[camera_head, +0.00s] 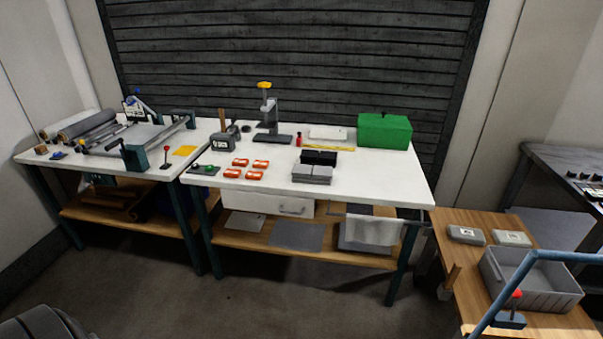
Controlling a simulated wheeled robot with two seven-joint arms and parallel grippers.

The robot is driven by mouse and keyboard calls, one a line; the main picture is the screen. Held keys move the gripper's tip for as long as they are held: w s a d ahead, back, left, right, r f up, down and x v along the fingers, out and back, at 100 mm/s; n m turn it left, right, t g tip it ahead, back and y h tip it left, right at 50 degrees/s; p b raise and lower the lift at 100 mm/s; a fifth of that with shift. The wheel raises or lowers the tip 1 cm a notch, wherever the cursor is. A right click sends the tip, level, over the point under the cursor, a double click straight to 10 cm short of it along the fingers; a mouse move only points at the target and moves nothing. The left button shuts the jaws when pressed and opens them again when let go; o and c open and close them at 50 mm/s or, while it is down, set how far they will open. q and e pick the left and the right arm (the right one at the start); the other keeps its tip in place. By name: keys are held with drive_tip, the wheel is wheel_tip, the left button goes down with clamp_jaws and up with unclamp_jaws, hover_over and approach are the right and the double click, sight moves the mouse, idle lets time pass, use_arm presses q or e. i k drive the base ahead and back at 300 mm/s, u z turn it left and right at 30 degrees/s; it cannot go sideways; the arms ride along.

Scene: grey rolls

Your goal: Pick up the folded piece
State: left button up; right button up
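No single object is plainly the folded piece. A pale cloth (374,231) hangs folded over a rail under the front right of the middle white table (360,177). Flat grey pieces (312,173) lie stacked on that table, in front of a black holder (319,157). I cannot tell from this view which of these is the folded piece. Neither of my grippers is in view.
A green box (384,131), a grey press (271,125) and several orange pieces (261,164) stand on the table. A roller machine (115,140) is at left. A grey bin (548,298) sits on a wooden bench at right. The floor in front (250,305) is clear.

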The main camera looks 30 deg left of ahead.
sight(303, 175)
drive_tip(key=i, duration=0.95)
drive_tip(key=z, duration=0.05)
